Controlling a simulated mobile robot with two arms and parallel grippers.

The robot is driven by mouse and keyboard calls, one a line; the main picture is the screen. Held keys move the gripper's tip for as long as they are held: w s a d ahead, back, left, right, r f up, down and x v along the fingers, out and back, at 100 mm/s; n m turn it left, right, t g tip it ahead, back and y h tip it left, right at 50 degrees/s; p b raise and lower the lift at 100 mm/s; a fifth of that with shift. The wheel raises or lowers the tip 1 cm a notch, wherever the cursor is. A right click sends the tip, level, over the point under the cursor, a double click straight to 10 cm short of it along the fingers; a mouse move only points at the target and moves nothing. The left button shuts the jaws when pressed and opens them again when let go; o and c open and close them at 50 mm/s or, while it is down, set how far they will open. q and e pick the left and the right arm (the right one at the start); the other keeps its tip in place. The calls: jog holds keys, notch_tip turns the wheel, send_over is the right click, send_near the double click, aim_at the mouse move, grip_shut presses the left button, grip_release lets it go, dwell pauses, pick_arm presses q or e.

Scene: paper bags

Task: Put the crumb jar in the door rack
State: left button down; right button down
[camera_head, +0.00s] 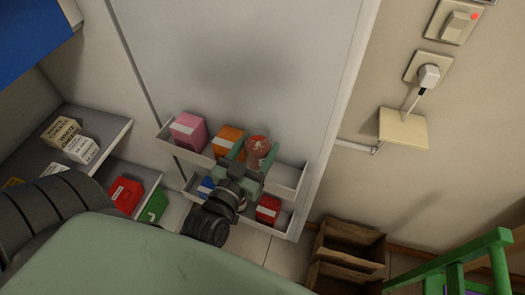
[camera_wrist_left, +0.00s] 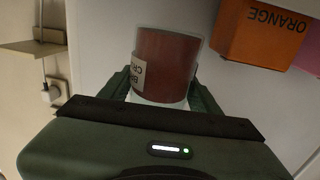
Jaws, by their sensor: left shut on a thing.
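The crumb jar (camera_head: 258,145) is round and clear, with reddish-brown contents. In the left wrist view the jar (camera_wrist_left: 166,62) shows a pale, partly cut-off label. My left gripper (camera_head: 253,157) is shut on the jar, with one green finger on each side. The jar is at the upper door rack (camera_head: 288,177), just right of an orange box (camera_head: 228,139). I cannot tell whether it touches the rack floor, as the gripper hides its lower part. My right gripper is not in view.
A pink box (camera_head: 188,131) stands at the upper rack's left end; its right end is empty. The lower rack holds a blue box (camera_head: 206,187) and a red box (camera_head: 268,209). Shelves with cartons (camera_head: 80,148) are at left.

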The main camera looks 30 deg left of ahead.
pick_arm(q)
jog(key=shift+w+a+r, duration=0.15)
jog(key=shift+w+r, duration=0.05)
jog(key=shift+w, duration=0.9)
jog(key=shift+w+f, duration=0.15)
jog(key=shift+f, duration=0.5)
jog(key=shift+w+f, duration=0.15)
jog(key=shift+f, duration=0.45)
notch_tip(320, 180, down, 4)
jog(key=shift+s+f+b, duration=0.1)
jog(key=shift+f+b, duration=0.05)
jog(key=shift+b, duration=0.15)
jog(key=shift+w+f, duration=0.2)
jog(key=shift+f, duration=0.05)
jog(key=shift+f, duration=0.1)
jog(key=shift+f, duration=0.5)
